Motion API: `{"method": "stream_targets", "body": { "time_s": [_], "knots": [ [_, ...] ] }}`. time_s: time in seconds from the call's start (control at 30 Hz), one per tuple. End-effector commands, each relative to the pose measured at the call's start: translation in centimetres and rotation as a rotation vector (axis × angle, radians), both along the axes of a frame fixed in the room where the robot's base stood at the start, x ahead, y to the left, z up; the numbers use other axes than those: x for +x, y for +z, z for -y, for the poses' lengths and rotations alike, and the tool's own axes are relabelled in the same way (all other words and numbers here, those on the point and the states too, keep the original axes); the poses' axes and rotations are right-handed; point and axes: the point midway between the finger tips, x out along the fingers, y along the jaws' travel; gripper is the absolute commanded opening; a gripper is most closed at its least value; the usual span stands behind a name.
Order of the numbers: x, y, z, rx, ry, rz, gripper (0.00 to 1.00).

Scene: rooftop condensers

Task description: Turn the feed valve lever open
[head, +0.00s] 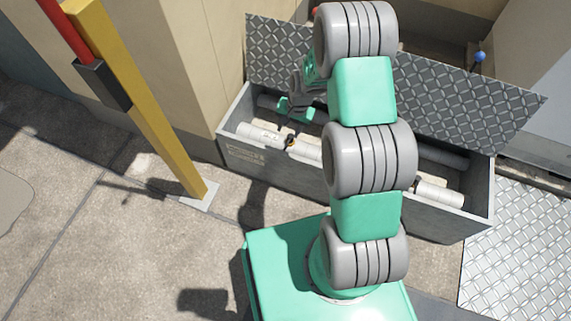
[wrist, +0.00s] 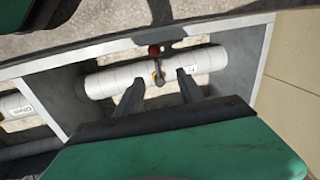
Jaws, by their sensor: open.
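A white pipe (wrist: 210,60) with a valve lies inside a grey open box. The valve lever (wrist: 157,66) has a red knob (wrist: 154,50) at its end and a small yellow-orange part at its base. It appears to stand crosswise to the pipe. The valve also shows in the head view (head: 290,142), small and dark with an orange spot. My gripper (wrist: 160,77) is open, its two dark fingers apart on either side of the lever's base. I cannot tell whether they touch it. In the head view my gripper (head: 295,117) is over the box's left part.
The grey box (head: 270,168) has a raised diamond-plate lid (head: 440,100) behind it. More white pipe (head: 440,193) lies at its right end. A yellow post (head: 150,110) stands left, near a beige wall (head: 190,60). A blue ball (head: 480,57) shows by the lid.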

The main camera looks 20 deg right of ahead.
Motion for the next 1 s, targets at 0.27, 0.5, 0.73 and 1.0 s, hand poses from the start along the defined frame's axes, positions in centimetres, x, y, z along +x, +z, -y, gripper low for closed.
{"method": "stream_targets", "body": {
  "time_s": [0.27, 0.5, 0.73, 1.0],
  "knots": [
    [0.2, -8.0, -0.2, 0.026, -0.055, -0.019, 0.45],
    [0.7, -12.6, -0.9, 0.024, -0.055, -0.020, 0.45],
    [1.0, -13.9, -1.2, 0.024, -0.054, -0.019, 0.45],
    [0.9, -13.8, -1.2, 0.023, -0.053, -0.019, 0.38]
  ]
}}
